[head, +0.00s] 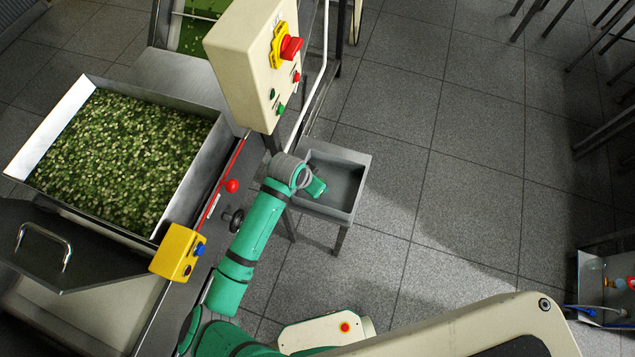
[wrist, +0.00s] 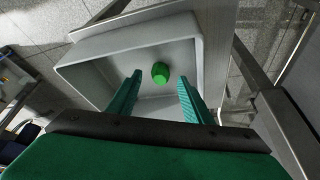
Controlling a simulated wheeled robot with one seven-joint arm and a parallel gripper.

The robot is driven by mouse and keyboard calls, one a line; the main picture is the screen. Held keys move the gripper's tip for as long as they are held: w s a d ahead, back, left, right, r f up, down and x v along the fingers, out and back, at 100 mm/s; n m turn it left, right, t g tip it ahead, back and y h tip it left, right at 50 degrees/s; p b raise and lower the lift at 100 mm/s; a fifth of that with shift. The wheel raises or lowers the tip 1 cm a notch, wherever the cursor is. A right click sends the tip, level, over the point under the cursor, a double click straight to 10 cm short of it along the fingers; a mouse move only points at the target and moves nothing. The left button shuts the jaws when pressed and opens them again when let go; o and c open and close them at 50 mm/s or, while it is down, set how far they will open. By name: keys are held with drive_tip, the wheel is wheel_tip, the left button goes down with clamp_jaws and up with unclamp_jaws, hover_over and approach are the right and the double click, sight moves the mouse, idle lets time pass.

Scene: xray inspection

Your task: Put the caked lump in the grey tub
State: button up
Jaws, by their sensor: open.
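The grey tub (head: 343,176) stands below the cream control box, at the side of the machine. In the wrist view the tub (wrist: 108,62) fills the upper middle. A small green lump (wrist: 160,73), the caked lump, shows inside the tub's outline. It appears between my fingertips with clear space on both sides. I cannot tell whether it touches the tub floor. My gripper (wrist: 159,79) is open, its two teal fingers pointing down into the tub. In the head view my gripper (head: 317,187) is over the tub's left part, and the lump is hidden.
A metal tray of green chopped pieces (head: 125,150) lies at the left. The control box (head: 245,70) with a red emergency button hangs close above my wrist. A yellow button box (head: 176,252) is near my forearm. Open tiled floor (head: 440,150) lies right of the tub.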

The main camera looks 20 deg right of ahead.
drive_tip(key=v, duration=0.8)
drive_tip(key=shift+r, duration=0.25)
drive_tip(key=shift+a, duration=0.1)
